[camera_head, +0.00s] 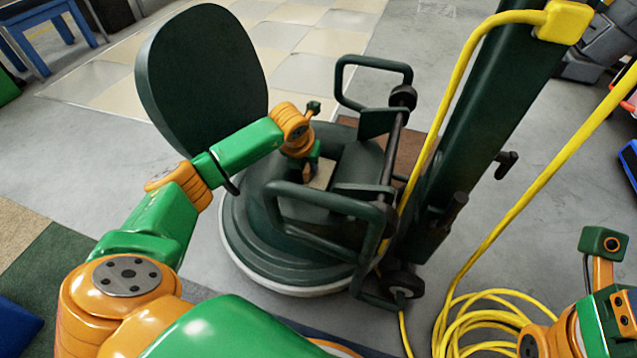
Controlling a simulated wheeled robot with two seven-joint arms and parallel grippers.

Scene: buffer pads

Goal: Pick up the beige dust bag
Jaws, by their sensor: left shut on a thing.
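The beige dust bag (321,176) shows as a small light patch inside the dark green floor machine (245,229), between its round base and its frame. My left gripper (312,171) reaches down over the machine from the left and is shut on the bag. The gripper's wrist and the machine's frame hide most of the bag. Part of my right arm shows at the lower right edge; its gripper fingers are out of the picture.
The machine's tubular handles (375,62) and dark upright column (487,130) stand close to the right of my left gripper. A yellow cable (540,187) runs down to a coil on the floor. A large dark oval panel (200,85) rises behind my left forearm.

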